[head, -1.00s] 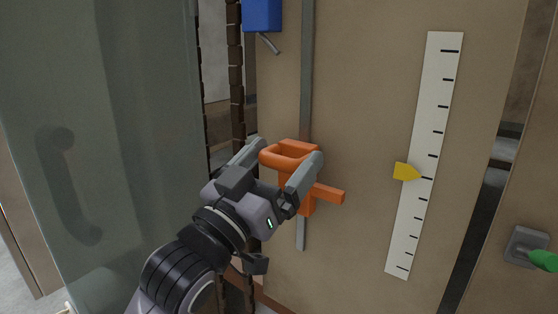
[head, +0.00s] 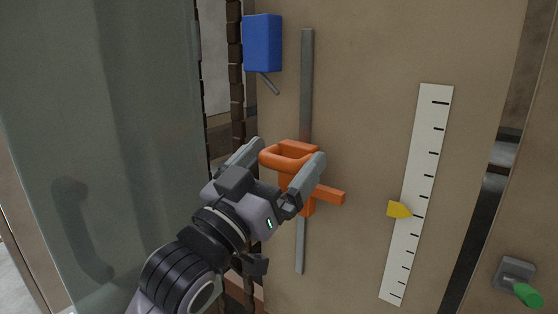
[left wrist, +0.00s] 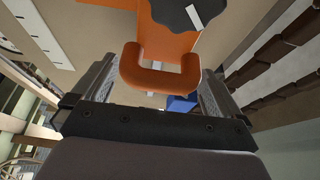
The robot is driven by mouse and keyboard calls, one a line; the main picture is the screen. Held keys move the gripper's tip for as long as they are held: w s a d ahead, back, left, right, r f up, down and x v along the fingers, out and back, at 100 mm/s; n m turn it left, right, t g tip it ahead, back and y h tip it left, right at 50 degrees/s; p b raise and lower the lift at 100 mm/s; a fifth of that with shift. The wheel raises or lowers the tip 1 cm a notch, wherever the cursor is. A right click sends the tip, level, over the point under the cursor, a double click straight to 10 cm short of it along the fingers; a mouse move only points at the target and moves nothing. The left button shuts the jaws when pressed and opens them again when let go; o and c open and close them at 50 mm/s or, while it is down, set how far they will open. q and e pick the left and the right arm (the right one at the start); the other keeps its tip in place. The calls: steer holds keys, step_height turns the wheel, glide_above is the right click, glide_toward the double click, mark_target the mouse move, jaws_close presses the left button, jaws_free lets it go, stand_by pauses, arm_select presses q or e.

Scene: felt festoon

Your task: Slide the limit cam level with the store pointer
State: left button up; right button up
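The orange limit cam (head: 296,196) sits on a grey vertical rail (head: 306,85), with a loop handle on top and an arm reaching right. My left gripper (head: 286,156) has one finger on each side of the loop and is shut on it. In the left wrist view the loop (left wrist: 160,78) fills the space between the fingers. The yellow store pointer (head: 399,209) is at a white scale (head: 412,185) to the right. The cam's arm tip looks slightly higher in the picture than the pointer; the slanted view leaves exact level unclear. My right gripper is not in view.
A blue box (head: 262,42) with a small grey lever stands above the cam, left of the rail's top. A dark chain (head: 235,75) hangs left of it. A glass door (head: 110,130) covers the left side. A green-ended handle (head: 524,290) is at lower right.

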arm_select(q)
steer(key=b+v, duration=0.1)
steer(key=v, duration=0.6)
steer(key=shift+s, duration=0.1)
stand_by(0.4)
